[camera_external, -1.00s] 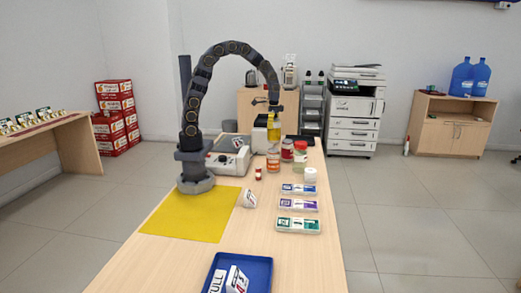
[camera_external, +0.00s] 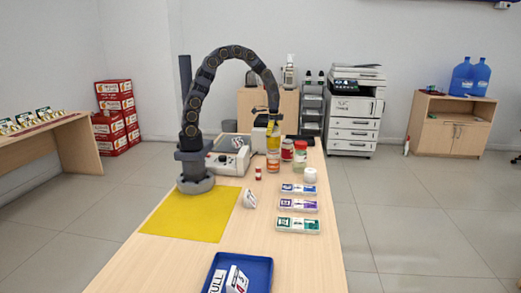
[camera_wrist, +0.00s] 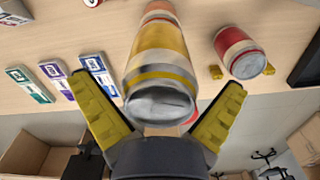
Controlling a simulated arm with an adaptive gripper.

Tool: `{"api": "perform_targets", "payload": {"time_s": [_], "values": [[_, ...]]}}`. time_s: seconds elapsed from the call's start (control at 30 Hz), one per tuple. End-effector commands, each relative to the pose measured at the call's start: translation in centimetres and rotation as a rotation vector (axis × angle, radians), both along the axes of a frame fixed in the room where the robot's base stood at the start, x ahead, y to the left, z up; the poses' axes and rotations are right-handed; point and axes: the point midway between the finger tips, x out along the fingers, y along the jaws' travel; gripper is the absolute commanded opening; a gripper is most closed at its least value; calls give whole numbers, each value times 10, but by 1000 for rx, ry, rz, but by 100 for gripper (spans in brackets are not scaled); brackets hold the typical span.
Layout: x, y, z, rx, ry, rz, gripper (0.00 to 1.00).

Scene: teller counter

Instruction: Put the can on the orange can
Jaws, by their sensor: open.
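In the wrist view, a can with yellow-orange and pale bands (camera_wrist: 160,62) has its silver end toward the camera. The orange can (camera_wrist: 158,8) shows past its far end, and the two look lined up as a stack; the contact between them is not clear. In the external view the orange can (camera_external: 273,160) stands on the counter below my gripper (camera_external: 272,136). The banded can is hard to separate from the yellow fingers there. My gripper (camera_wrist: 157,83) is open, with its yellow fingers spread to either side of the banded can.
A red-and-white can (camera_wrist: 241,52) lies to the right in the wrist view. Red-lidded (camera_external: 287,150) and green-lidded (camera_external: 299,157) jars stand close right of the stack. Several flat boxes (camera_external: 298,205), a blue tray (camera_external: 263,287) and a yellow mat (camera_external: 185,215) occupy the nearer counter.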

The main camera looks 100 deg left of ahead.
Motion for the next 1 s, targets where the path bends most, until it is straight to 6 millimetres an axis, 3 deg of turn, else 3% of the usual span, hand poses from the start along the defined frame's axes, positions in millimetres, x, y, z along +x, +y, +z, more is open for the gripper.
{"api": "perform_targets", "payload": {"time_s": [0.17,0.6,0.8,1.0], "values": [[1,1,16,3,-6,0,100],[1,0,104,2,-7,-1,100],[0,0,121,1,-1,0,100],[0,0,123,0,0,0,100]]}}
